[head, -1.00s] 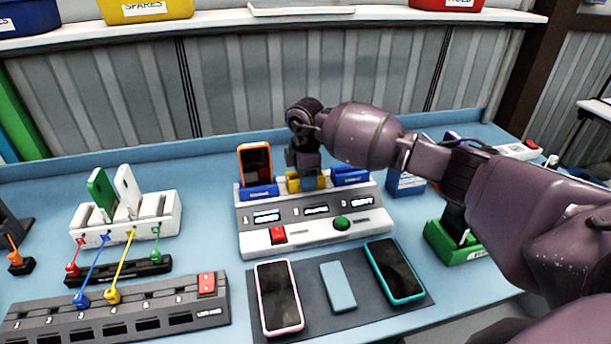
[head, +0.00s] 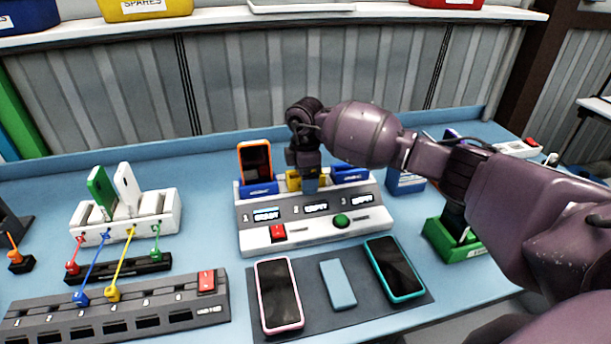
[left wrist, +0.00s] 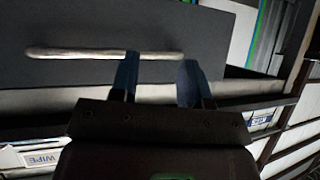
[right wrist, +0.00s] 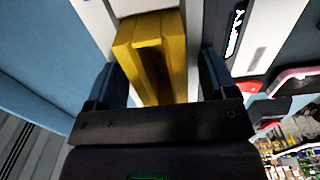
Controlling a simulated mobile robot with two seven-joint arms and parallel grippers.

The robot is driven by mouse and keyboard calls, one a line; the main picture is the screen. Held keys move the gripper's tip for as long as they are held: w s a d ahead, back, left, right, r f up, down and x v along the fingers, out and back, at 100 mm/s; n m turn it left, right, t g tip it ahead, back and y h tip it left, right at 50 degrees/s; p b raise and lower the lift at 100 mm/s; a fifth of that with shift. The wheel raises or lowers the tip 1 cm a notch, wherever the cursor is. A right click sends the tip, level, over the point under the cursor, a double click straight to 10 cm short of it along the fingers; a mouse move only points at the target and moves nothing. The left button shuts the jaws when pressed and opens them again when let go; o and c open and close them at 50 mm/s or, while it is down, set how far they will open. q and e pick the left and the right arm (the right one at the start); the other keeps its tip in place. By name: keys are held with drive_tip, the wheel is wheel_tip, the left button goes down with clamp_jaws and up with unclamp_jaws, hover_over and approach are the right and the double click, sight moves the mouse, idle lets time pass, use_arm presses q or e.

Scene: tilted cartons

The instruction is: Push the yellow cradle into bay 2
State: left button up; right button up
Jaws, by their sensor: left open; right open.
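The yellow cradle (head: 293,181) is at the middle position of the light grey dock (head: 258,239), between two blue cradles. My right gripper (head: 310,184) is over it, with a blue finger in front of part of it. In the right wrist view, the yellow cradle (right wrist: 151,45) lies between the open fingers of my right gripper (right wrist: 160,82). I cannot tell whether a finger touches it or how deep it sits. The dock's displays seem to read ready for 1 and empty for 2 and 3. My left gripper (left wrist: 158,75) is open and empty.
An orange phone (head: 256,160) stands in the left blue cradle (head: 259,189). A red switch (head: 278,233) and green button (head: 342,221) are on the dock's front. Phones lie on a dark mat (head: 353,325) before it. A green holder (head: 455,245) stands right.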

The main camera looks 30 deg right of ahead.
wheel_tip(320, 180, up, 11)
idle(0.6)
drive_tip(key=shift+f, duration=0.1)
drive_tip(key=shift+s, duration=0.1)
